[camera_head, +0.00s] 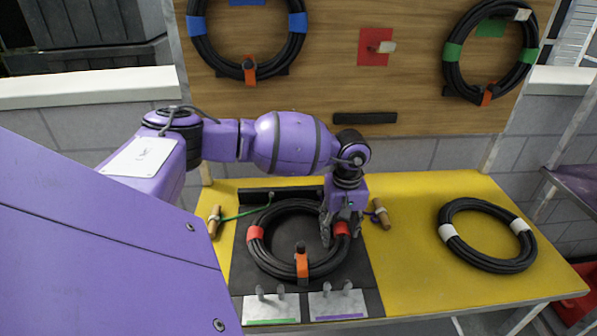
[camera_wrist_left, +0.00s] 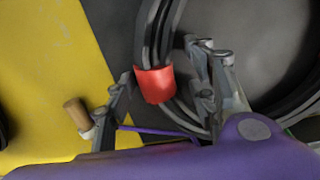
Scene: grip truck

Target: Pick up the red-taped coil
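The red-taped coil (camera_head: 275,268) is a black cable ring lying on a dark mat (camera_head: 365,285) on the yellow table. It has red tape on its left and right sides and an orange clip (camera_head: 302,265) at its front. My left gripper (camera_head: 340,232) points down at the right-hand red tape. In the left wrist view, the open fingers (camera_wrist_left: 162,75) stand on either side of the coil's red-taped part (camera_wrist_left: 154,85). Small gaps show between the tape and both fingers. My right gripper is not in view.
A white-taped coil (camera_head: 463,253) lies on the yellow table (camera_head: 410,285) at the right. Blue-taped (camera_head: 200,45) and green-taped (camera_head: 452,70) coils hang on the wooden board (camera_head: 330,70). Two plates with pegs (camera_head: 338,304) lie in front. Wooden handles (camera_head: 382,213) flank the mat.

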